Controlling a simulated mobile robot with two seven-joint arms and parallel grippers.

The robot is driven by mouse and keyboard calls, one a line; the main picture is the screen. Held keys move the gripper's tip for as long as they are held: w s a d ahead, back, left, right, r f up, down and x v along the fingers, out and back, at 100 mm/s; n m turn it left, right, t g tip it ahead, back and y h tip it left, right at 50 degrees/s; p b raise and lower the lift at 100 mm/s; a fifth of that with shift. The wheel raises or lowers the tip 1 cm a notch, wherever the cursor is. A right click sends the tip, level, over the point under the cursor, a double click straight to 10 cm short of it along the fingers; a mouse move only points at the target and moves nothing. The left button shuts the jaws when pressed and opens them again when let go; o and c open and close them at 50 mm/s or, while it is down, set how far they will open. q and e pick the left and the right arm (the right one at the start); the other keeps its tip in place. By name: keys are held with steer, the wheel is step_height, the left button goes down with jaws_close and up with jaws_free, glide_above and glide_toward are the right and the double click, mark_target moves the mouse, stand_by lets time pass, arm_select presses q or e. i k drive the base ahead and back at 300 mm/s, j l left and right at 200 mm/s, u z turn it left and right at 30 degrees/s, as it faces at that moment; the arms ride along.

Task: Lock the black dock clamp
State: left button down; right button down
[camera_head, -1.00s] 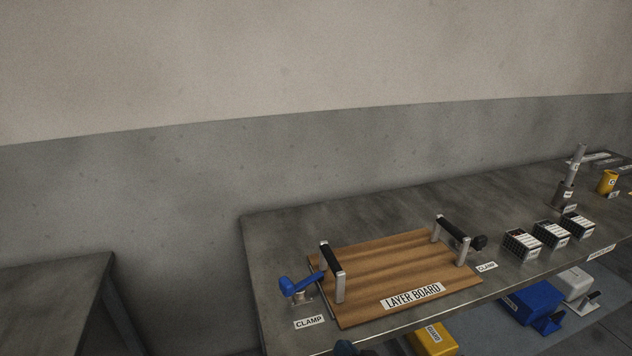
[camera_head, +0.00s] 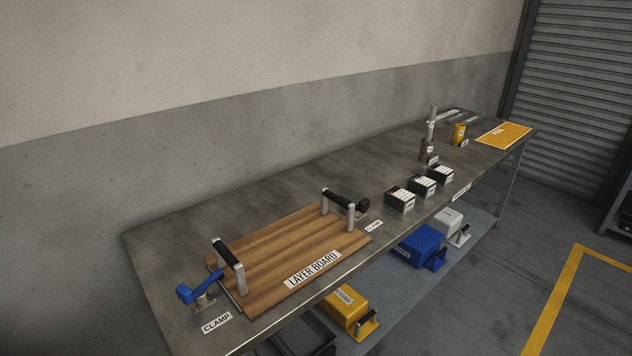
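The black dock clamp (camera_head: 363,206) sits on the table at the right end of the layer board, by the board's right handle (camera_head: 338,197). A small CLAMP label lies beside it. It is small here, and I cannot tell whether it is locked. A blue clamp (camera_head: 199,288) stands at the board's left end, with its own CLAMP label in front. The wooden layer board (camera_head: 285,250) lies flat on the table between the two clamps, with a black-gripped handle at each end. Neither of my grippers shows in the view.
The long grey table (camera_head: 170,235) carries several small black-and-white boxes (camera_head: 421,186), a grey post (camera_head: 431,135), a yellow cup (camera_head: 459,134) and a yellow sheet (camera_head: 504,134). Yellow (camera_head: 346,305), blue (camera_head: 418,246) and white (camera_head: 447,220) units sit below. Open floor lies right.

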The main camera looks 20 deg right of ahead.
mark_target(362, 205)
steer(key=l+u, duration=0.45)
steer(key=l, duration=1.05)
